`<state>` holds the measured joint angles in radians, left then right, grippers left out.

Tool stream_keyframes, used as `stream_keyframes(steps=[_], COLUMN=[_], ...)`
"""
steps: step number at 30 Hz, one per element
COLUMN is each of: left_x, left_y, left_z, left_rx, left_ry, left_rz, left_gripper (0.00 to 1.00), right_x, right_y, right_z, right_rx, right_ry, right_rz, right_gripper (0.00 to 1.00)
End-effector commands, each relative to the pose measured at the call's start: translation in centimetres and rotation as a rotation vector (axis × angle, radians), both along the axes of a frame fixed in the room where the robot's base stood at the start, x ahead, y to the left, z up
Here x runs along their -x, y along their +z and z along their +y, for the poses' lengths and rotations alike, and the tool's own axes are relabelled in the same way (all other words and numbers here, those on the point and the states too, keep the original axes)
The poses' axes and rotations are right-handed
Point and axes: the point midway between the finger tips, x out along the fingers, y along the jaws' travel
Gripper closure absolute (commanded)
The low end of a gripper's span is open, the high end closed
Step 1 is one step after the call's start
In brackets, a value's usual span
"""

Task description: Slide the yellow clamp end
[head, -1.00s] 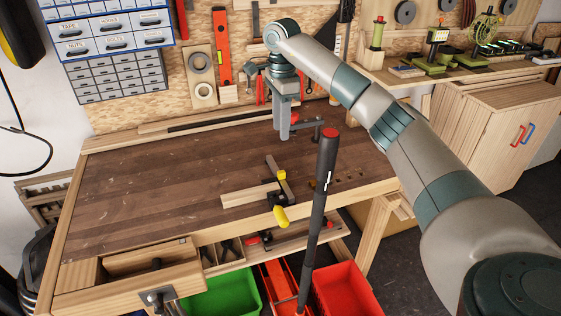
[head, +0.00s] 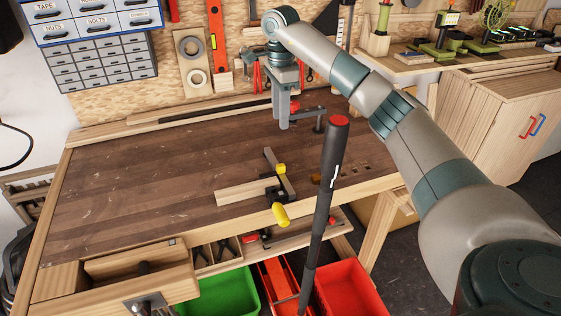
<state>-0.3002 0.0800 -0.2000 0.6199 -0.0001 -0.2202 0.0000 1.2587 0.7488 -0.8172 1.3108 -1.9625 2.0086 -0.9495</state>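The clamp (head: 277,190) is at the bench's front edge, around a light wooden piece (head: 240,193). It has a yellow end (head: 281,168) on top and a yellow handle (head: 281,214) hanging over the front edge. My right gripper (head: 284,122) points down above the back of the workbench (head: 130,185), behind the clamp and apart from it. Its fingers overlap in this view, so I cannot tell whether it is open. My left gripper is out of view.
A long black bar with a red top (head: 330,180) rises in front of the bench, right of the clamp. An open drawer (head: 140,268) juts out at front left. Green (head: 222,292) and red bins (head: 350,290) stand below. The left of the benchtop is clear.

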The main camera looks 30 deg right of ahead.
Motion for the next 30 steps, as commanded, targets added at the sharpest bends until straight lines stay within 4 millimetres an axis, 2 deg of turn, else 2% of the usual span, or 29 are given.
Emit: stream_keyframes(steps=[5,11,30], left_x=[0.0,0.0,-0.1], left_y=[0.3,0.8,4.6], left_z=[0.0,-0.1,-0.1], left_rx=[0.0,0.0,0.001], left_ry=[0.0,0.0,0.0], left_rz=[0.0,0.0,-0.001], left_gripper=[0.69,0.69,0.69], right_x=[0.0,0.1,0.1], right_y=[-0.9,-3.0,-14.0], right_z=[0.0,0.1,0.0], right_rx=[0.001,0.0,-0.001], right_ry=[0.001,0.0,0.0], right_rz=[0.002,0.004,0.004], right_gripper=[0.66,0.66,0.66])
